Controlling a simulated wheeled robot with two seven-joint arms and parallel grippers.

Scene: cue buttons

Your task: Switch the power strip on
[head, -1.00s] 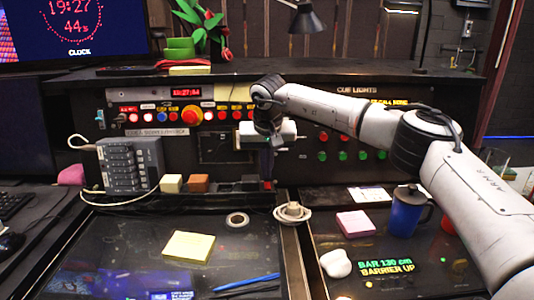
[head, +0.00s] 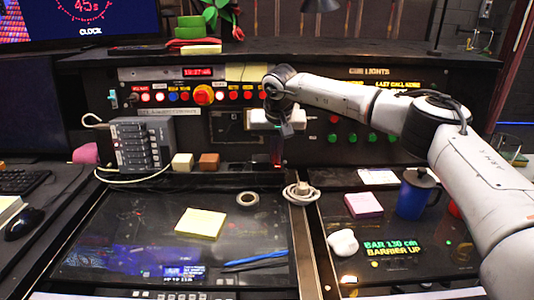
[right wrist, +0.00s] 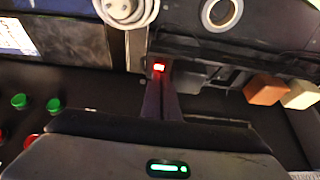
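A low black strip (head: 240,168), which looks like the power strip, lies along the back of the desk in the head view. In the right wrist view the strip (right wrist: 215,70) has a glowing red switch (right wrist: 159,67) at its end. My right gripper (head: 277,163) points down at that end. In the right wrist view its fingers (right wrist: 160,82) are together, with nothing seen between them, and their tips are at the red switch. I cannot tell whether they touch it. The fingers hide part of the strip's end in the head view. My left gripper is out of view.
A white coiled cable with a plug (head: 300,192) lies just in front. An orange block (head: 209,161) and a cream block (head: 182,162) stand left of the strip, near a grey switch box (head: 140,145). A tape roll (head: 247,199) and a blue mug (head: 416,194) are on the desk.

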